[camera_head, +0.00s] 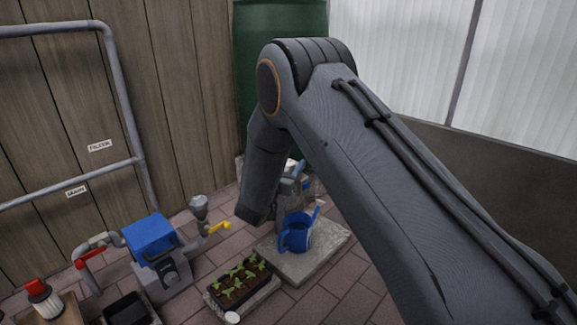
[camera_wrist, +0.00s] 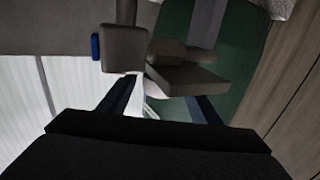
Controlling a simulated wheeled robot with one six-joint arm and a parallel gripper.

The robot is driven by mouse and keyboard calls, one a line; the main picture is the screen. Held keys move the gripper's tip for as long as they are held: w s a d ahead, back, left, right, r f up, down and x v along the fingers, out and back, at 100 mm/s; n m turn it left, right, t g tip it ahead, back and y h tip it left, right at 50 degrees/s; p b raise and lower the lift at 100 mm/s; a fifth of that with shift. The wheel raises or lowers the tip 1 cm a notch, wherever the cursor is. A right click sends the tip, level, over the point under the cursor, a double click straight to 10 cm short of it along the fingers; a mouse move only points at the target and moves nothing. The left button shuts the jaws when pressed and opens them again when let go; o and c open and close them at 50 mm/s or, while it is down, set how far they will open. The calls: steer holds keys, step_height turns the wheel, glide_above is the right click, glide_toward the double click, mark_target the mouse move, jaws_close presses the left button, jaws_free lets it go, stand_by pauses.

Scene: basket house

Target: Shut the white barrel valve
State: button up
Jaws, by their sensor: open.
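The dark green barrel (camera_head: 275,22) stands at the back behind my arm in the head view. It also fills the upper right middle of the wrist view (camera_wrist: 225,60). A small white part (camera_wrist: 150,92), perhaps the barrel valve, shows between my gripper's fingers in the wrist view. Its handle position and any contact with it cannot be made out. My gripper (camera_wrist: 156,72) is open in front of the barrel. In the head view my arm hides most of the gripper and the lower barrel.
A blue watering can (camera_head: 296,236) stands on a stone slab (camera_head: 330,248) below. A seedling tray (camera_head: 238,284), a blue-topped pump (camera_head: 150,238) with a yellow-handled tap (camera_head: 219,228), and grey pipes (camera_head: 118,85) are at left. Wooden wall left, pale panels right.

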steer(key=c, duration=1)
steer(key=shift+c, duration=0.2)
